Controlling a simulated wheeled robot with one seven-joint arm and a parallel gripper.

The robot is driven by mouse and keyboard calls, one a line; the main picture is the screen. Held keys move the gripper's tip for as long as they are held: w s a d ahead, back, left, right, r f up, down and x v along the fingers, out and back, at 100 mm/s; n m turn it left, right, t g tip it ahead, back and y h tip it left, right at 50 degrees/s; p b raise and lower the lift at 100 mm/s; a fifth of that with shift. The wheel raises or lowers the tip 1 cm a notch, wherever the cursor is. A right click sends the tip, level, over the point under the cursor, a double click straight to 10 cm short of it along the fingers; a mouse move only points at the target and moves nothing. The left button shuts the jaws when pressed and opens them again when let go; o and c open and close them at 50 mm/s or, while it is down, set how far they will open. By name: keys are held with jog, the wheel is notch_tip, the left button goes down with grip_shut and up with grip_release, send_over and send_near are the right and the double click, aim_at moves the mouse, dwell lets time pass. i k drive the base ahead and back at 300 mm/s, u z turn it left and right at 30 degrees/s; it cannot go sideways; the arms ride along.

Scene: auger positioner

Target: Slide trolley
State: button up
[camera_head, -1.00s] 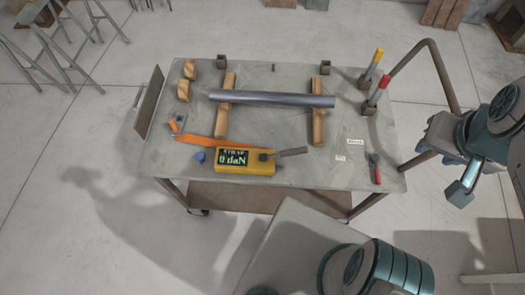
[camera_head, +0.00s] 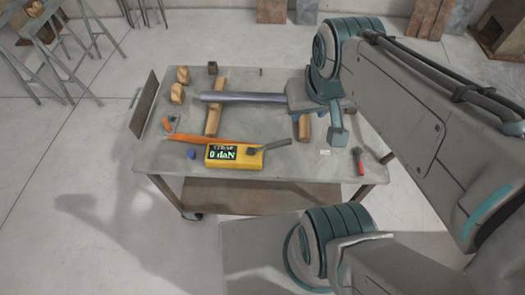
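The trolley is a grey-topped wheeled table (camera_head: 290,170) with a lower brown shelf (camera_head: 250,197). It stands in front of me. A brown plate (camera_head: 143,105) is upright at its left end. The curved pipe handle at its right end is hidden behind my arm. My gripper (camera_head: 302,95) appears over the right half of the tabletop, in front of the right end of the metal tube in the picture.
A metal tube (camera_head: 242,97) lies across wooden bars (camera_head: 214,121). A yellow strap meter (camera_head: 233,156) reading 0 daN, an orange strap (camera_head: 190,139) and a red-handled tool (camera_head: 360,160) lie on top. Sawhorses (camera_head: 40,45) stand at the back left. The left floor is clear.

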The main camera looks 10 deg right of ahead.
aim_at(307, 173)
jog(key=u, duration=2.05)
jog(key=k, duration=0.95)
jog(key=z, duration=2)
jog(key=i, duration=0.5)
jog(key=u, duration=0.05)
